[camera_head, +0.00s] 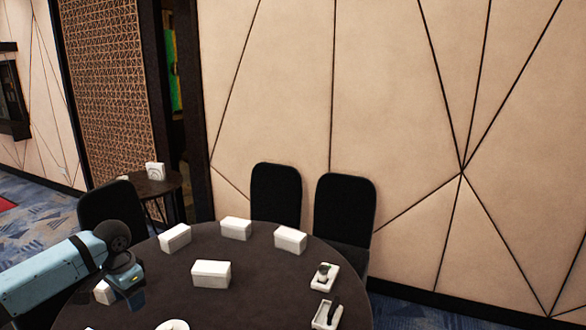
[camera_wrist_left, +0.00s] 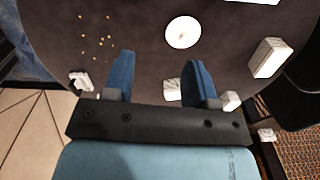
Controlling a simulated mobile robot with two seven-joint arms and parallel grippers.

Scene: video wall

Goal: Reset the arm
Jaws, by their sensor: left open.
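My left arm (camera_head: 55,280) is pale blue and comes in from the left in the head view, reaching over the left edge of the round dark table (camera_head: 250,275). Its dark wrist end is above the table, and the fingers are hard to make out there. In the left wrist view my left gripper (camera_wrist_left: 158,72) is open, with two blue fingers wide apart over the tabletop. I see nothing held between them. A small white object (camera_wrist_left: 172,89) shows below, between the fingers. My right gripper is not in view.
White boxes (camera_head: 211,274) stand on the table, with two white trays holding small items (camera_head: 325,276) at the right. A round white dish (camera_wrist_left: 183,32) and scattered orange bits (camera_wrist_left: 97,38) lie on it. Black chairs (camera_head: 345,210) stand behind, near the panelled wall (camera_head: 400,110).

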